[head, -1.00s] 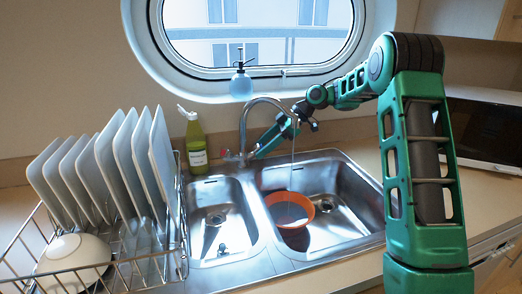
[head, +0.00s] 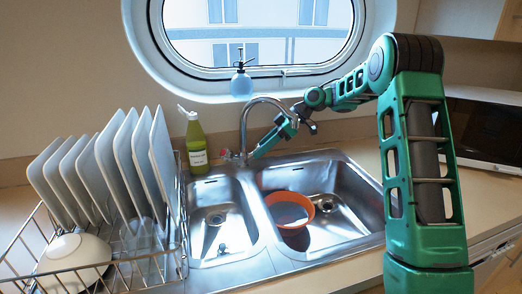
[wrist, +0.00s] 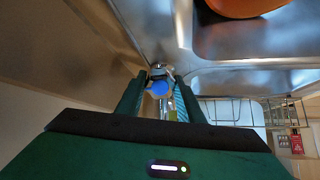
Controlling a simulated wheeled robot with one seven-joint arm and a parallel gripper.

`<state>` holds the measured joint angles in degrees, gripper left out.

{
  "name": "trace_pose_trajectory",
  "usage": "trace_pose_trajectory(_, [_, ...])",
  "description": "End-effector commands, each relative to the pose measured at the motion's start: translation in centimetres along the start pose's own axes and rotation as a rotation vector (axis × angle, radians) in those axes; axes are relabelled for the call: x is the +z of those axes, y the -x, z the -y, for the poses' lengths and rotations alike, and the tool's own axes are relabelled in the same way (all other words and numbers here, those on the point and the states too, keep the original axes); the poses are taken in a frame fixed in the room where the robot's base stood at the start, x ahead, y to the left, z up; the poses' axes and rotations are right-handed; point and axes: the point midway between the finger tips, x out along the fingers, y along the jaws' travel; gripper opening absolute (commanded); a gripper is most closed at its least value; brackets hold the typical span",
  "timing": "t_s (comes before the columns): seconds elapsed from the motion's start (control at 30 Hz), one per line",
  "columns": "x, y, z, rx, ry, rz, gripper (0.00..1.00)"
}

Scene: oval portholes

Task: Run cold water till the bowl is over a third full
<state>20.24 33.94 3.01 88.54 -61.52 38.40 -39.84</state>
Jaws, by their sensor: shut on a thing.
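The orange bowl (head: 311,207) sits in the right basin of the sink and also shows at the top of the wrist view (wrist: 245,7). Grey water (head: 288,214) stands in it; I cannot tell its exact depth. The curved metal tap (head: 244,125) rises behind the basins, its spout above the right one. No stream shows below the spout. My gripper (head: 252,157) is at the tap's base on the right side. In the wrist view my gripper (wrist: 158,82) is shut on the blue-marked tap knob (wrist: 159,89), which sits between its fingers.
The left basin (head: 215,222) is empty. A dish rack (head: 150,272) with several plates, a white bowl and a glass stands at left. A green bottle (head: 196,145) stands behind the left basin, and a blue spray bottle (head: 241,84) by the window. A microwave (head: 485,130) is at right.

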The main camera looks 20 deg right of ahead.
Motion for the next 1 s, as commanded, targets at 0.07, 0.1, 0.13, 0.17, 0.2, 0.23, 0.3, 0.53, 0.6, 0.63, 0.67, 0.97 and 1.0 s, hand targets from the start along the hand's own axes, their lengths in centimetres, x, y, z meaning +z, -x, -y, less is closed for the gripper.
trace_pose_trajectory(0.07, [-0.1, 0.1, -0.2, 0.007, -0.014, -0.001, 0.12])
trace_pose_trajectory(0.1, [-0.1, 0.1, -0.2, 0.007, -0.016, -0.001, 0.12])
trace_pose_trajectory(0.13, [-0.1, 0.1, -0.2, 0.007, -0.016, -0.001, 0.12])
trace_pose_trajectory(0.17, [-0.1, 0.1, -0.3, 0.007, -0.015, -0.001, 0.12])
trace_pose_trajectory(0.2, [-0.1, 0.1, -0.3, 0.008, -0.015, -0.002, 0.12])
trace_pose_trajectory(0.23, [-0.1, 0.2, -0.3, 0.008, -0.015, -0.002, 0.12])
trace_pose_trajectory(0.3, [-0.1, 0.2, -0.3, 0.009, -0.015, -0.002, 0.12])
trace_pose_trajectory(0.53, [-0.1, 0.1, -0.2, 0.006, -0.014, -0.001, 0.53])
trace_pose_trajectory(0.6, [-0.1, 0.1, -0.2, 0.005, -0.014, -0.001, 0.53])
trace_pose_trajectory(0.63, [-0.1, 0.1, -0.2, 0.005, -0.014, -0.001, 0.53])
trace_pose_trajectory(0.67, [-0.1, 0.1, -0.1, 0.005, -0.014, -0.001, 0.53])
trace_pose_trajectory(0.97, [0.0, 3.4, -0.3, 0.009, -0.014, -0.001, 0.53])
trace_pose_trajectory(1.0, [0.0, 4.2, -0.3, 0.009, -0.014, -0.002, 0.53])
